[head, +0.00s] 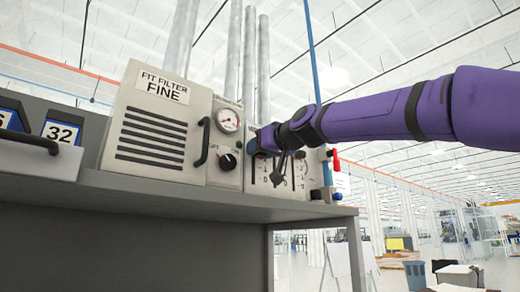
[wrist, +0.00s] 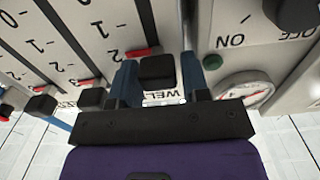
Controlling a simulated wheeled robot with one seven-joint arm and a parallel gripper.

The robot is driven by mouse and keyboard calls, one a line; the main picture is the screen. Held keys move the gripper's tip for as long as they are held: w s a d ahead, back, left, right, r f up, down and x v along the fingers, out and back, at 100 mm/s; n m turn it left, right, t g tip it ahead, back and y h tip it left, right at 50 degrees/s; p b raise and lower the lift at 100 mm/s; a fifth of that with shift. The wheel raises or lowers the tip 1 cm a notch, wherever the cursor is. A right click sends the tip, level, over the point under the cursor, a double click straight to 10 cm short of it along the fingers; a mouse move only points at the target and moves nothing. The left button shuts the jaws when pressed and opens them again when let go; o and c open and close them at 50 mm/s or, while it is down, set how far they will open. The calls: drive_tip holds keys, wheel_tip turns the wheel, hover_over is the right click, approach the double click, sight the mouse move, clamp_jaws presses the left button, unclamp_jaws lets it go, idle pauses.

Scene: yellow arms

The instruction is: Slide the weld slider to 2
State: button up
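The slider panel (head: 262,183) stands on the shelf in the head view, partly hidden by my arm. In the wrist view the weld slider's black knob (wrist: 157,68) sits above a partly covered label that starts "WEL". A red pointer (wrist: 143,52) beside the knob is near the scale mark 2. My gripper (wrist: 158,80) has its two blue fingers apart, one on each side of this knob. A small gap shows on the right side; contact on the left cannot be told. In the head view my gripper (head: 264,140) is at the panel's upper left.
Other black slider knobs (wrist: 92,98) stand to the left in the wrist view. A gauge (wrist: 247,88), a green button (wrist: 212,62) and a dark rotary knob (wrist: 292,12) are to the right. The "FIT FILTER FINE" box (head: 150,135) stands left of the panel in the head view.

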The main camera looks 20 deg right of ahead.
drive_tip(key=shift+s, duration=0.1)
drive_tip(key=v, duration=1)
drive_tip(key=shift+s+d, duration=0.15)
drive_tip(key=shift+s, duration=0.15)
drive_tip(key=s+d+f+m+g+h, duration=0.1)
drive_tip(key=s+f+g, duration=0.3)
drive_tip(key=f, duration=1.1)
drive_tip(key=s+d+f+m+g+h, duration=0.1)
drive_tip(key=s+f+g, duration=0.3)
drive_tip(key=s+f, duration=0.5)
drive_tip(key=s+d+f+m+g+h, duration=0.1)
drive_tip(key=s+f+g+h, duration=0.2)
drive_tip(key=f, duration=1.9)
drive_tip(key=s+g, duration=0.1)
drive_tip(key=s, duration=0.2)
drive_tip(key=shift+s+d+f+m+h, duration=0.25)
drive_tip(key=shift+d+f+m+h, duration=0.05)
drive_tip(key=shift+d+f, duration=0.05)
